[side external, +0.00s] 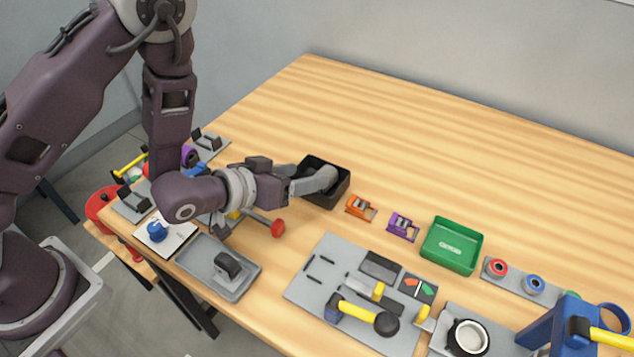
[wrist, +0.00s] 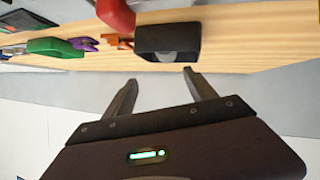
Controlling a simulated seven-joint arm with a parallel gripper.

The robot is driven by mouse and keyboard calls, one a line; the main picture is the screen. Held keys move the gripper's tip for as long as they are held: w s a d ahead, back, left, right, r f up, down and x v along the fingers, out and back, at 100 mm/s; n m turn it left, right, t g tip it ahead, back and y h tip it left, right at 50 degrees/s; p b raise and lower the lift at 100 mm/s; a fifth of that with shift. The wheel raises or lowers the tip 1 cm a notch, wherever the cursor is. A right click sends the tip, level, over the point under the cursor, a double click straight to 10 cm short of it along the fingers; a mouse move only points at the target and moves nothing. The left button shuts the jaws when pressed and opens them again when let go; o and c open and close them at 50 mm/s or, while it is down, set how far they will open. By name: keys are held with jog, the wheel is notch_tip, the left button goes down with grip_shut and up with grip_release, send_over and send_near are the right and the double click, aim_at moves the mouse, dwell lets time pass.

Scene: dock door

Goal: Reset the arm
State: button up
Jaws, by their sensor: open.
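My gripper (side external: 318,181) reaches out level over the wooden table, with its fingers near the black bin (side external: 338,189) in the side view. In the wrist view my gripper (wrist: 162,82) shows two grey fingers spread apart with nothing between them. The black bin (wrist: 157,36) lies beyond the fingertips there. Something grey shows inside it, too small to name. My arm hides part of the table's left side in the side view.
A red knob (side external: 277,228) stands close below my gripper. Orange (side external: 361,207) and purple (side external: 403,226) pieces, a green tray (side external: 436,263) and a grey tool board (side external: 300,290) are to the right. The table's back (side external: 420,130) is clear.

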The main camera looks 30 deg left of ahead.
jog(key=shift+s+a+r, duration=0.1)
jog(key=shift+s+r, duration=0.05)
jog(key=shift+s, duration=0.05)
jog(key=s+a+r+n+g+y, duration=0.1)
jog(key=s+a+r, duration=0.1)
jog(key=a+r, duration=0.35)
jog(key=s+a+r+g+y, duration=0.1)
jog(key=s+a+r+g, duration=0.1)
jog(key=r, duration=0.7)
jog(key=s+a+r+g, duration=0.1)
jog(key=s+a+r, duration=0.1)
jog(key=s, duration=0.9)
jog(key=s+a+r+m+g+y, duration=0.1)
jog(key=s+a+r+g, duration=0.1)
jog(key=s, duration=0.8)
notch_tip(320, 180, up, 2)
jog(key=shift+s+a+r+g, duration=0.15)
jog(key=shift+s+a+g, duration=0.2)
jog(key=shift+a, duration=0.4)
